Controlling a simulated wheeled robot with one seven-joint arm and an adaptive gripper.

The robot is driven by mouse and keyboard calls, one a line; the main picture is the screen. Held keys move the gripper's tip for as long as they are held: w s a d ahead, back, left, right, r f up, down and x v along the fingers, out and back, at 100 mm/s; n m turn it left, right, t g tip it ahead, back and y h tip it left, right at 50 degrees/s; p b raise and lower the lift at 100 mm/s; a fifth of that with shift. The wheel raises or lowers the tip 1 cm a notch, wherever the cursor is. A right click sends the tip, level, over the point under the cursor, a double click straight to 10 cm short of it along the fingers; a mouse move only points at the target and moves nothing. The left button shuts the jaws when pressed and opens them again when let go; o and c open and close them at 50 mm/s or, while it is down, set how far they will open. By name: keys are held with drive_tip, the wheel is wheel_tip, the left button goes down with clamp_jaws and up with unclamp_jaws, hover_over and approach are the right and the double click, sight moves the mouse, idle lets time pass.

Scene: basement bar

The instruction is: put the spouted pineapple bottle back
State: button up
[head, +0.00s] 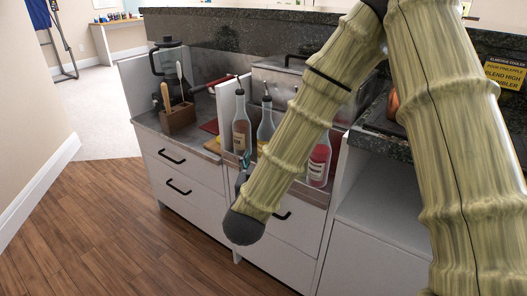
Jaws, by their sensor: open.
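Several bottles stand in an open white-sided well in the bar counter. A spouted bottle with amber contents (241,131) stands at the left, and another spouted bottle (266,127) stands just right of it. A red bottle with a pale band (318,164) stands to the right of my forearm. I cannot tell which one is the pineapple bottle. My arm crosses in front of the well and covers part of it. A small dark shape (241,178) shows beside the forearm; I cannot tell what it is. I cannot make out my gripper behind the arm.
A blender (168,58) and a wooden utensil block (178,119) stand on the left counter. White drawers (185,164) are below. A dark counter and a yellow-and-black sign (505,74) are at the right. The wooden floor (110,230) at the left is clear.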

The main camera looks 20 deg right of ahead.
drive_tip(key=shift+v, duration=0.75)
drive_tip(key=s+f+n+g+y, duration=0.15)
drive_tip(key=s+f, duration=0.25)
drive_tip(key=f, duration=0.6)
drive_tip(key=s+f+n+g+y, duration=0.1)
drive_tip(key=s+f+g+y, duration=0.2)
drive_tip(key=f, duration=0.7)
drive_tip(key=s+f+n+g+y, duration=0.1)
drive_tip(key=s+f+g+y, duration=0.2)
drive_tip(key=f, duration=0.7)
drive_tip(key=s+d+f+g, duration=0.1)
drive_tip(key=s+f+g, duration=0.2)
drive_tip(key=s, duration=0.6)
drive_tip(key=s+d+f+g, duration=0.2)
drive_tip(key=s+f+g, duration=0.1)
drive_tip(key=s+f, duration=0.5)
drive_tip(key=s+d+f+n+g, duration=0.1)
drive_tip(key=s+f, duration=0.4)
drive_tip(key=s, duration=0.5)
drive_tip(key=shift+s+d+g, duration=0.2)
drive_tip(key=shift+d+g, duration=0.25)
drive_tip(key=shift+g, duration=0.5)
